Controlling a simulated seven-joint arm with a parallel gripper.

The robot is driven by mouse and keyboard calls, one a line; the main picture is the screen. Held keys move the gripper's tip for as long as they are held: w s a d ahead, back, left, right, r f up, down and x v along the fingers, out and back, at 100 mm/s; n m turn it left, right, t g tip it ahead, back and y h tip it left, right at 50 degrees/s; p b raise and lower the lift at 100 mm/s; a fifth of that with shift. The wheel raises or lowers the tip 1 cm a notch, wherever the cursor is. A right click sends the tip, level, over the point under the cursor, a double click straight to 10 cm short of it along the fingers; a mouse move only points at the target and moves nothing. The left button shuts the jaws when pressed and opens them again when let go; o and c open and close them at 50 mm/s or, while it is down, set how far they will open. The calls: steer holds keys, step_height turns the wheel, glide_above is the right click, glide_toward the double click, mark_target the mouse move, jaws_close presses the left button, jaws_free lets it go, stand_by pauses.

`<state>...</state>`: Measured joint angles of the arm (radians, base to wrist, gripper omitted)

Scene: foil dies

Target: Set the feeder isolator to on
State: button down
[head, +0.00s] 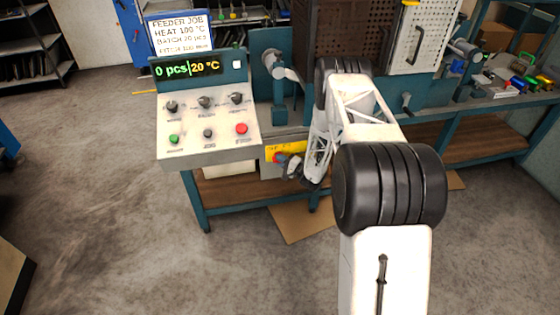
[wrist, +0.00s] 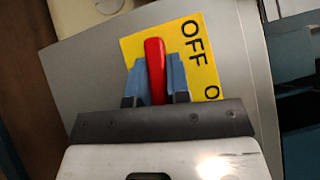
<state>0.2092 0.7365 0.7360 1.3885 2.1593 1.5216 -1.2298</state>
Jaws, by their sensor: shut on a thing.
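The feeder isolator is a yellow plate (head: 290,150) with a red handle (head: 281,158), low on a grey box under the bench edge. In the wrist view the yellow plate (wrist: 210,75) reads OFF, with a further round character partly shown below it. The red handle (wrist: 154,62) stands between the blue-grey fingers of my gripper (wrist: 156,82). The gripper is shut on the handle, one finger on each side. The handle's far end sticks out past the fingertips. Its base and any ON marking are hidden. In the head view my gripper (head: 291,168) is at the isolator.
A control panel (head: 208,136) with knobs and green, black and red buttons is left of the isolator. Its display (head: 188,68) reads 0 pcs and 20 °C. A job sign (head: 181,34) stands above it. A bench leg and lower shelf (head: 240,190) are close by. Floor at left is clear.

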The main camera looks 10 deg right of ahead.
steer(key=m+t, duration=0.4)
steer(key=shift+f+m+y, duration=0.1)
steer(key=shift+m+y, duration=0.3)
steer(key=m+t+h, duration=0.1)
steer(key=m+t, duration=0.1)
steer(key=m, duration=0.1)
steer(key=m+t+h, duration=0.2)
steer(key=m, duration=0.1)
steer(key=m+t+h, duration=0.1)
steer(key=m+t, duration=0.1)
steer(key=m, duration=0.2)
steer(key=shift+t+h, duration=0.3)
steer(key=shift+m+h, duration=0.4)
steer(key=c, duration=1.1)
jaws_free()
steer(key=shift+s, duration=0.15)
steer(key=shift+v, duration=3.7)
steer(key=shift+f, duration=0.1)
